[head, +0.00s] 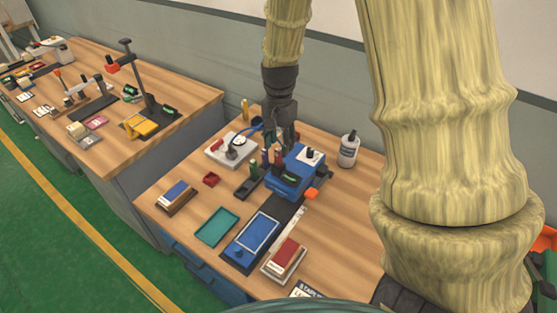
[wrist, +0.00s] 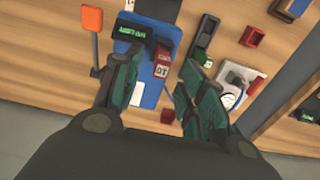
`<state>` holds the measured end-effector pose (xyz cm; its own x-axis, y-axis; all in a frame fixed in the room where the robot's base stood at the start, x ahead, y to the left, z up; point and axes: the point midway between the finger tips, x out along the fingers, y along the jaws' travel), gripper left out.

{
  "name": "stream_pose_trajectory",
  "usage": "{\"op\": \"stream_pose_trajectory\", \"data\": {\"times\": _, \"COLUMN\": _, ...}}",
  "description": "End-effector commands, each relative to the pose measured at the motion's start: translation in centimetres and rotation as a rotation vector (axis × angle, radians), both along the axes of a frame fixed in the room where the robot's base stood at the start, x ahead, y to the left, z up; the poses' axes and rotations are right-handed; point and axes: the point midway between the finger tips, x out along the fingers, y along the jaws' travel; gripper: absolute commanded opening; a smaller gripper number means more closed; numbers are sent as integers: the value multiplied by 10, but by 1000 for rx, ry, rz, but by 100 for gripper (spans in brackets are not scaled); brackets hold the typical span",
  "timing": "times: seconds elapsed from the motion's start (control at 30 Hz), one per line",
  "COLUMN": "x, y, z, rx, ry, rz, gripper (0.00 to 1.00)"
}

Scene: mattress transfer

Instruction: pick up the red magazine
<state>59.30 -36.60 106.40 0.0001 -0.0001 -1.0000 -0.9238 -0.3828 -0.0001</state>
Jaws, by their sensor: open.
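The red magazine (wrist: 163,62) is a small upright red block with a pale label. The blue device (head: 291,180) has a green display and an orange lever.
A green block (wrist: 203,60) stands close to my right finger. A teal tray (head: 209,228) and a red-and-white box (head: 284,258) lie at the front.

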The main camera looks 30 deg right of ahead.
Motion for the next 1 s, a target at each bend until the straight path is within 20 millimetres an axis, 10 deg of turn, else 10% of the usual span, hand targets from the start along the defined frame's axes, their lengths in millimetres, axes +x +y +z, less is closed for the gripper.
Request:
{"op": "stream_pose_trajectory", "data": {"times": 0.77, "x": 1, "y": 2, "z": -42, "rx": -1, "ry": 0, "rz": -1, "gripper": 41}}
{"op": "stream_pose_trajectory", "data": {"times": 1.0, "x": 1, "y": 2, "z": -41, "rx": -1, "ry": 0, "rz": -1, "gripper": 1}}
